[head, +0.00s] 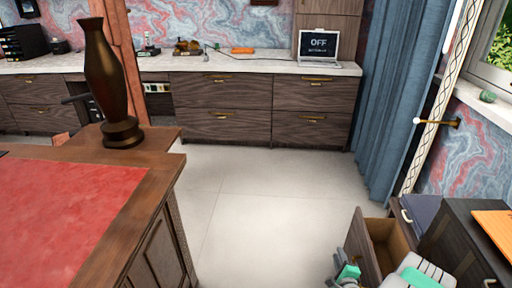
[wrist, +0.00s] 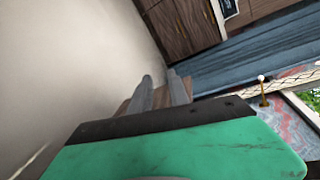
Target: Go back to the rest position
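My gripper (head: 343,282) is at the bottom right of the head view, a grey and green shape partly cut off by the lower edge. It is close to the front panel of an open wooden drawer (head: 364,250); I cannot tell whether they touch. In the wrist view, my two grey fingers (wrist: 163,92) stand apart beyond the green and black housing. Brown wood shows beside and between them, and I see no object held.
The drawer belongs to a dark cabinet (head: 462,243) at the right, with an orange item (head: 494,222) on top. A desk with a red leather top (head: 70,200) and a bronze vase (head: 106,75) stands left. Pale floor (head: 265,200) between is clear. A blue curtain (head: 393,110) hangs behind.

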